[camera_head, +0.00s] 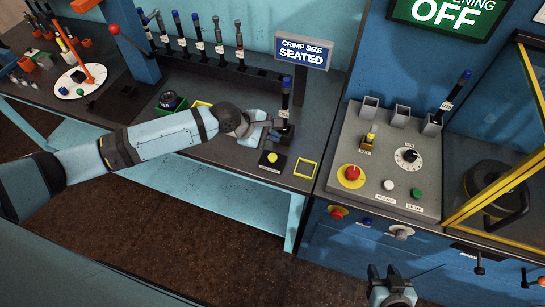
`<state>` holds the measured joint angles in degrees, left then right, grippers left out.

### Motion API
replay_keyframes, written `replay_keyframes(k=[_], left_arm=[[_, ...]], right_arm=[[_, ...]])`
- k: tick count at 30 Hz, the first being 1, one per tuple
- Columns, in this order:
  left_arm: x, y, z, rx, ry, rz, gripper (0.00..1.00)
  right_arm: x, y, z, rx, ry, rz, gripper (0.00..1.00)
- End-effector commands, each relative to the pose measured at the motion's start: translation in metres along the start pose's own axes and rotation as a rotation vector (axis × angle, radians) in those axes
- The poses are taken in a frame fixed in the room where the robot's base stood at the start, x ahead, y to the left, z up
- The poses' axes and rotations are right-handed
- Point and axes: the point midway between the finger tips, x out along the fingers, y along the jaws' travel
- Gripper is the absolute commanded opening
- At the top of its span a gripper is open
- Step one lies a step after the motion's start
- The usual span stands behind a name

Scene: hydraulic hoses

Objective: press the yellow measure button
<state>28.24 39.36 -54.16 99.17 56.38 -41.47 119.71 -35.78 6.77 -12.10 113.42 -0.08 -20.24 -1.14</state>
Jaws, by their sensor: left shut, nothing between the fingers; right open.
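The yellow measure button (272,157) sits on a small dark box with a label at the front of the left bench. My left gripper (274,133) is shut and empty. It is just above and behind the button in the picture, beside the base of an upright dark hose with a blue top (286,92). I cannot tell whether its fingers touch that hose or its stand. The button's top is uncovered. My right gripper (388,272) is open and empty at the bottom edge, in front of the blue cabinet.
A sign (302,50) reads "CRIMP SIZE SEATED". A yellow square outline (305,168) lies right of the button. The grey control panel (375,190) carries a red button (352,173), a dial (407,157) and a green button (417,193). Several hoses stand in a rack behind.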

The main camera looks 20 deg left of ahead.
Motion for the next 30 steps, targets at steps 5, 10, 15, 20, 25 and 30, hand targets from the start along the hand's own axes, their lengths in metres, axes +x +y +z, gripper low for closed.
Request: replay_keyframes(k=[5,10,15,20,25,30], left_arm=[[0.02,-0.014,-0.015,0.002,0.0,0.001,0.0],[0.034,-0.024,-0.025,0.003,0.0,0.001,0.0],[0.043,-0.031,-0.031,-0.002,-0.001,0.001,0.0],[0.047,-0.034,-0.034,0.001,-0.001,0.001,0.0],[0.047,-0.034,-0.034,0.001,0.0,0.001,0.0],[0.047,-0.034,-0.034,0.001,-0.001,0.001,0.0]], right_arm=[[0.017,0.002,0.031,-0.013,-0.004,-0.009,0.43],[0.034,-0.003,0.054,-0.007,-0.01,-0.021,0.43],[0.033,-0.006,0.047,-0.007,-0.009,-0.028,0.43],[0.032,-0.007,0.042,-0.007,0.0,-0.029,0.43],[0.032,-0.007,0.041,-0.008,0.001,-0.029,0.43],[0.033,-0.006,0.043,-0.008,-0.001,-0.026,0.43]])
